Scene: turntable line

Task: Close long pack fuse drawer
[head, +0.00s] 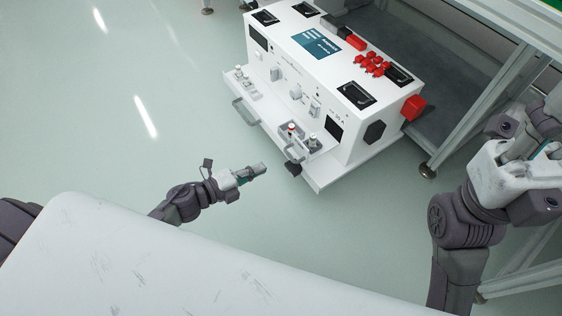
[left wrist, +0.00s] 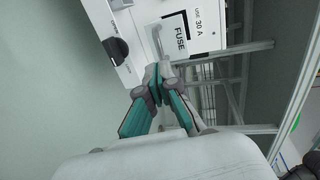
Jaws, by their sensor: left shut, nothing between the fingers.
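A long white pack (head: 352,128) stands on the floor in the head view, with dark panels, a blue label and red parts on top. At its front, a drawer or tray (head: 312,152) near the right end sticks out, holding small fittings, one with a red top. Another handled drawer (head: 245,108) sticks out at the left end. My left gripper (head: 262,169) is shut and empty, in front of the right-hand drawer and apart from it. The left wrist view shows its closed fingertips (left wrist: 157,74) below a plate marked FUSE (left wrist: 174,36). My right gripper (head: 540,150) is at the right edge, its fingers unclear.
A grey metal frame (head: 475,105) stands behind and right of the pack, its legs reaching the floor. Open pale floor (head: 110,130) lies left of the pack. A black knob (left wrist: 115,50) shows in the left wrist view.

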